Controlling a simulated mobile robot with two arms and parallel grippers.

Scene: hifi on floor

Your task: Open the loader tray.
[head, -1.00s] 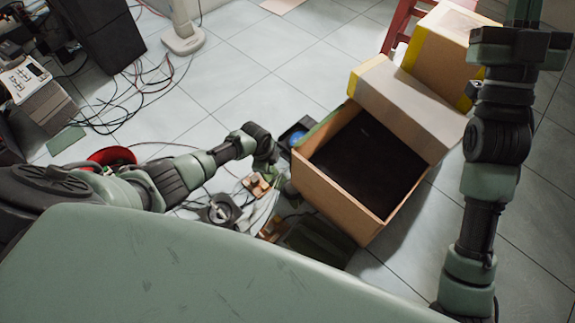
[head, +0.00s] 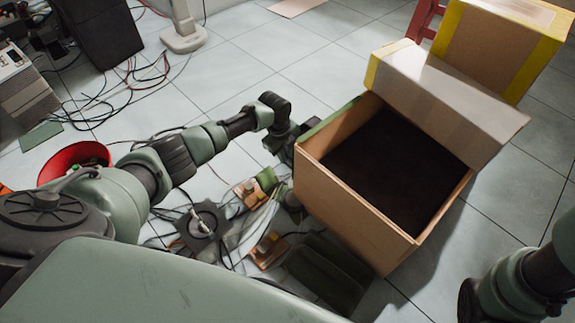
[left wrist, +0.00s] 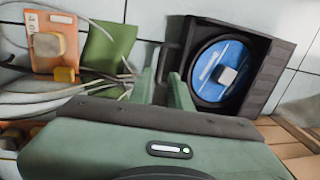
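The loader is a dark, box-like unit with a blue disc in it, in the left wrist view (left wrist: 222,72). In the head view it is mostly hidden behind my left gripper (head: 287,147) and the cardboard box. My left gripper also shows in the left wrist view (left wrist: 165,85). Its two green fingers stand a narrow gap apart at the loader's left side. A dark edge of the loader shows between or just behind them; I cannot tell whether they touch it. My right gripper is out of view; only part of my right arm shows at lower right.
An open cardboard box (head: 350,214) with a dark inside stands right beside my left gripper. More boxes (head: 500,45) stand behind it. Cables, an orange circuit board (left wrist: 46,42) and small parts lie on the floor nearby. A red bowl-like thing (head: 72,160) lies left.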

